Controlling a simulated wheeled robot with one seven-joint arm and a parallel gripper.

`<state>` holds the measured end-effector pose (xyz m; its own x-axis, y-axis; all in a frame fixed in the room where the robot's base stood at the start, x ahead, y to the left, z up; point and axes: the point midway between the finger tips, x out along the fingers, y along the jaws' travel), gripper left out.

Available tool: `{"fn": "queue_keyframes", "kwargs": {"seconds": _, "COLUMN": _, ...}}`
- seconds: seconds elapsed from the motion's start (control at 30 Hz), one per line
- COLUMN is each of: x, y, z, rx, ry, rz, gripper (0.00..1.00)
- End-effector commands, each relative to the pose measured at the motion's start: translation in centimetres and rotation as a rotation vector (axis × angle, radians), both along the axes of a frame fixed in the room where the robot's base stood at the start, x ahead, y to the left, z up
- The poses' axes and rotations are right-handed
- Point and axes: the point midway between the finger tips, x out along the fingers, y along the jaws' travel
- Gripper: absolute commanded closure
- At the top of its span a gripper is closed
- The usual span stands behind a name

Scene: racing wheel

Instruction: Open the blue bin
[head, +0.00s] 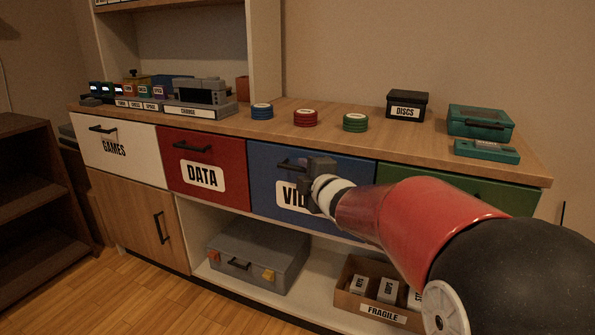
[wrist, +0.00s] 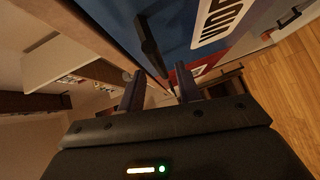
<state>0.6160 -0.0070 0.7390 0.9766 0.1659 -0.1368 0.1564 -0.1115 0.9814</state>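The blue bin (head: 268,168) is a blue drawer front in the long cabinet, with a partly hidden white label starting "VI". It sits flush with its neighbours. Its black bar handle (head: 289,165) is near the top and also shows in the wrist view (wrist: 149,42). My gripper (head: 306,166) is at the right end of this handle and covers part of the label. In the wrist view my gripper (wrist: 161,74) has its two fingers apart, with nothing held. One end of the handle appears between the fingertips; I cannot tell whether they touch it.
A red DATA drawer (head: 203,165) and a white GAMES drawer (head: 117,147) are to the left. A green drawer (head: 450,187) is to the right, partly behind my arm. Below, an open shelf holds a grey case (head: 258,258) and a FRAGILE box (head: 378,311).

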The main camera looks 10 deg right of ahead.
Motion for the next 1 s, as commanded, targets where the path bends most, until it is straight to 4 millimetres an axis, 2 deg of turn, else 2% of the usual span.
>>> {"fn": "queue_keyframes", "kwargs": {"seconds": 0.1, "x": 1.9, "y": 0.4, "z": -0.4, "rx": 0.000, "ry": 0.002, "rz": 0.000, "gripper": 0.66}}
{"fn": "queue_keyframes", "kwargs": {"seconds": 0.23, "x": 3.3, "y": 0.6, "z": -0.5, "rx": 0.002, "ry": 0.002, "rz": 0.000, "gripper": 0.66}}
{"fn": "queue_keyframes", "kwargs": {"seconds": 0.6, "x": 4.0, "y": 0.7, "z": -0.6, "rx": 0.003, "ry": 0.002, "rz": -0.001, "gripper": 0.66}}
{"fn": "queue_keyframes", "kwargs": {"seconds": 0.87, "x": 4.0, "y": 0.7, "z": -0.6, "rx": 0.002, "ry": 0.002, "rz": -0.002, "gripper": 0.99}}
{"fn": "queue_keyframes", "kwargs": {"seconds": 1.0, "x": 4.0, "y": 0.7, "z": -0.6, "rx": 0.002, "ry": 0.002, "rz": -0.002, "gripper": 1.00}}
